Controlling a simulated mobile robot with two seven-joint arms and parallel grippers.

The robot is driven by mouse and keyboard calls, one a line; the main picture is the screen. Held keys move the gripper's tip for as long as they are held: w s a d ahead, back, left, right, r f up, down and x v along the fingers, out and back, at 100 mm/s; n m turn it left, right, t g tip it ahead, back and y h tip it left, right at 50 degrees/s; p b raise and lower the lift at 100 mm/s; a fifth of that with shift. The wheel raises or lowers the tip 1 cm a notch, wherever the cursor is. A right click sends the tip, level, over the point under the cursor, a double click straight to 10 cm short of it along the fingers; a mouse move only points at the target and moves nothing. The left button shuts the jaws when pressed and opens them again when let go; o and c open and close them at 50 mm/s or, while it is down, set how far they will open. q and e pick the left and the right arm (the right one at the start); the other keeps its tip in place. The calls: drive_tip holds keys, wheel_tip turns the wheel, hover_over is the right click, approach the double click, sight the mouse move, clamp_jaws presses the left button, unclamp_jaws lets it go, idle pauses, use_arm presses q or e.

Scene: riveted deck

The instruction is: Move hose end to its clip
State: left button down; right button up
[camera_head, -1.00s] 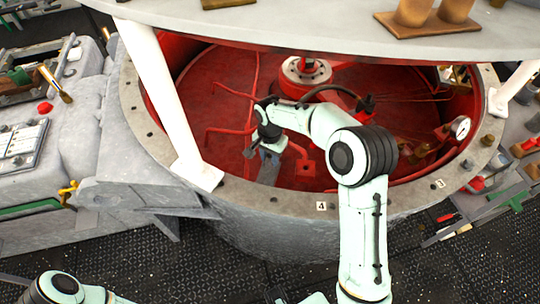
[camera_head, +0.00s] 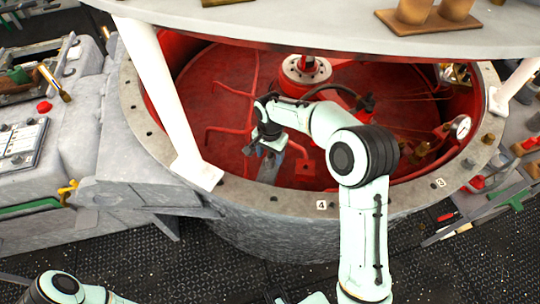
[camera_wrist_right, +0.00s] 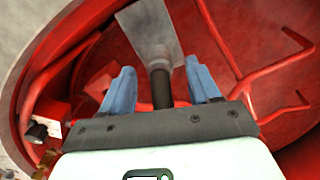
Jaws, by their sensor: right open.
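My right gripper (camera_head: 264,153) reaches over the rim into the red well. In the right wrist view its two blue fingers (camera_wrist_right: 160,88) are apart. A dark round hose end (camera_wrist_right: 160,88) stands between them, with a gap visible on each side. A grey collar tops it, against a flat grey plate (camera_wrist_right: 150,28); whether it is seated there I cannot tell. The plate also shows below the gripper in the head view (camera_head: 269,171). A black curved hose (camera_head: 335,88) arches behind my right arm. I cannot make out a separate clip.
The round grey rim (camera_head: 262,194) surrounds the well. A white post (camera_head: 165,100) stands left of my gripper, and a grey plate (camera_head: 300,25) overhangs the back. Red pipes (camera_head: 228,130) run along the well floor. A gauge (camera_head: 462,127) sits at the right.

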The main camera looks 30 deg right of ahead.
wheel_tip(320, 180, up, 12)
drive_tip(key=p, duration=0.1)
idle(0.6)
